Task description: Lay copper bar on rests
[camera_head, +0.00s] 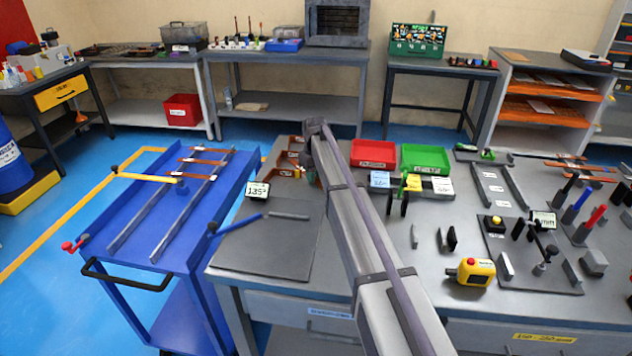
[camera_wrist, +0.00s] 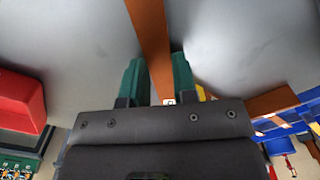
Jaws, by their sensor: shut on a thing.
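My gripper (camera_wrist: 155,75) shows in the wrist view with its two green fingers closed on a copper bar (camera_wrist: 149,28). The bar runs from between the fingers to the top edge of the picture, over a blurred grey surface. In the head view my gripper and the held bar are mostly hidden behind my arm, above the back left of the bench. Other copper bars (camera_head: 207,162) lie across two rails on the blue cart (camera_head: 240,190). Two grey parallel strips (camera_head: 487,188) lie on the bench right of the bins; I cannot tell whether these are the rests.
A red bin (camera_head: 374,154) and a green bin (camera_head: 425,158) stand at the bench's back. A 135° display (camera_head: 257,190) and blue-handled lever (camera_head: 240,222) are at its left. A yellow device (camera_head: 475,272) sits near the front. Tools and more copper bars (camera_head: 575,172) crowd the right.

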